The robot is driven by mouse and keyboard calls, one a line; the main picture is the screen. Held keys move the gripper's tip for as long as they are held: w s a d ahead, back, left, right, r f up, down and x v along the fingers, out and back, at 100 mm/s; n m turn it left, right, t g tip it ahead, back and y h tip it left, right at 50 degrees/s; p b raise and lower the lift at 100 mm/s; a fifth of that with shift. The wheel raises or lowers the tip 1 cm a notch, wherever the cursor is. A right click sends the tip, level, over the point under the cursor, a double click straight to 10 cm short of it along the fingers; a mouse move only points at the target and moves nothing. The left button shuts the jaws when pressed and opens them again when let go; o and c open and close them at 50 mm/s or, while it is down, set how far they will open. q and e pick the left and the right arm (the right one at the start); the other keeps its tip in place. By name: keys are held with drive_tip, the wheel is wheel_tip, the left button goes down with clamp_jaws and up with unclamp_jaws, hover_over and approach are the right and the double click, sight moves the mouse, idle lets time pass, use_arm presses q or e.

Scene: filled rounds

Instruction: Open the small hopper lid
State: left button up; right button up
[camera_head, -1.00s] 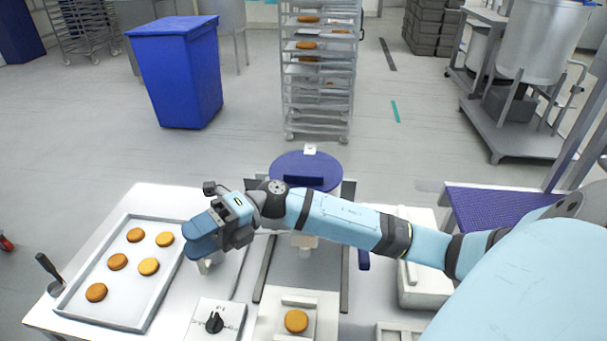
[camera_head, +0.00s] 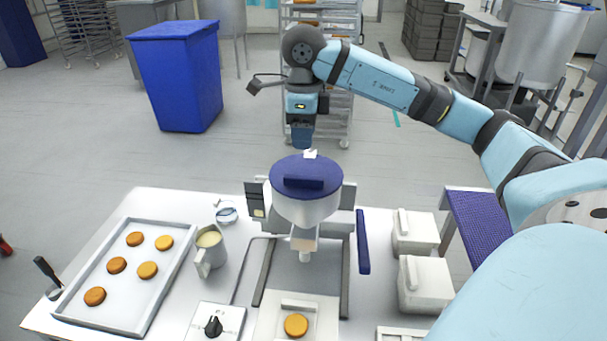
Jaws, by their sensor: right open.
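The small hopper (camera_head: 307,210) stands on the machine in the middle of the white table. Its round dark blue lid (camera_head: 333,178) lies flat and closed on top, with a small white tab (camera_head: 310,153) at its far edge. My right gripper (camera_head: 302,143) points down just above and behind that tab, apart from the lid as far as I can tell. It is open; the gap between its fingers is hard to see from here, and nothing shows in it. My left gripper is not in view.
Left of the hopper stand a jug with yellowish filling (camera_head: 207,250) and a tray (camera_head: 110,318) with several filled rounds. One round (camera_head: 296,325) lies below the hopper outlet. White lidded containers (camera_head: 424,285) stand at right. A rack and blue bin (camera_head: 178,80) stand behind.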

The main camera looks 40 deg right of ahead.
sight(304, 177)
wheel_tip(304, 177, down, 10)
drive_tip(key=shift+r+p, duration=0.15)
drive_tip(key=shift+p, duration=0.8)
drive_tip(key=shift+f, duration=0.65)
clamp_jaws()
